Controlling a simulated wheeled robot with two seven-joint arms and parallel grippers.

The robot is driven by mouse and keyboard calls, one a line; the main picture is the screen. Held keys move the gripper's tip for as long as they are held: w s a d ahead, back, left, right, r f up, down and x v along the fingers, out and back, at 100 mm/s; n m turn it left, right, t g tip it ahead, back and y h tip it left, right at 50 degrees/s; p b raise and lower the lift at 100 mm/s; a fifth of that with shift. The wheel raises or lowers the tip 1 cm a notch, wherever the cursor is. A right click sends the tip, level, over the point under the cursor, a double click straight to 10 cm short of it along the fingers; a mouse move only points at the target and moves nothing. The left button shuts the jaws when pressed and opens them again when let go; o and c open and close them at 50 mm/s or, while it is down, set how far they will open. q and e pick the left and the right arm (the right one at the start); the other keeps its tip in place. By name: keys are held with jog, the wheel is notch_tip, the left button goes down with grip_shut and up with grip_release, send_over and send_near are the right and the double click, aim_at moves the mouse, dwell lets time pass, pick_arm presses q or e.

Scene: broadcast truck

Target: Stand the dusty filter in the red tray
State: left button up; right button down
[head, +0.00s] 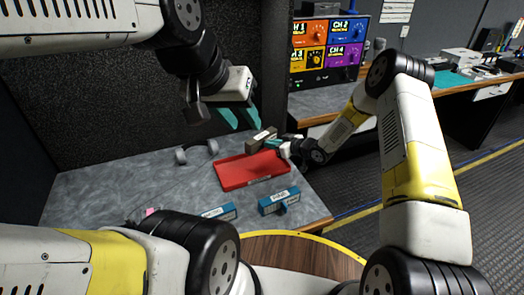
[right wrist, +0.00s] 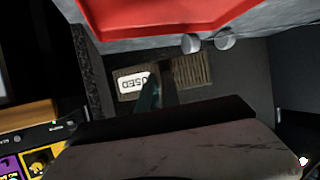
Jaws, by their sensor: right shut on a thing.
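The dusty filter (head: 257,138) is a brown-grey block at the far side of the red tray (head: 234,185). In the right wrist view the filter (right wrist: 195,72) shows ribbed faces and a white label reading "USED", upside down. My right gripper (head: 272,143) is shut on it, with a teal finger (right wrist: 150,97) across its middle. The red tray also shows at the top of the right wrist view (right wrist: 160,15), apart from the filter there. The tray looks empty, with a label on its front. My left gripper (head: 240,117) is open and empty, high above the table behind the tray.
Two blue blocks with white labels (head: 279,201) (head: 217,212) lie in front of the tray. Grey headphones (head: 197,152) lie behind it to the left. A dark padded wall (head: 90,115) stands behind the grey table (head: 110,185). The table's left part is mostly clear.

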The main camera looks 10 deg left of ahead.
notch_tip(320, 180, down, 9)
jog(key=shift+f, duration=0.1)
dwell(0.3)
jog(key=shift+f, duration=0.1)
jog(key=c, duration=1.6)
grip_release()
jog(key=shift+o, duration=0.2)
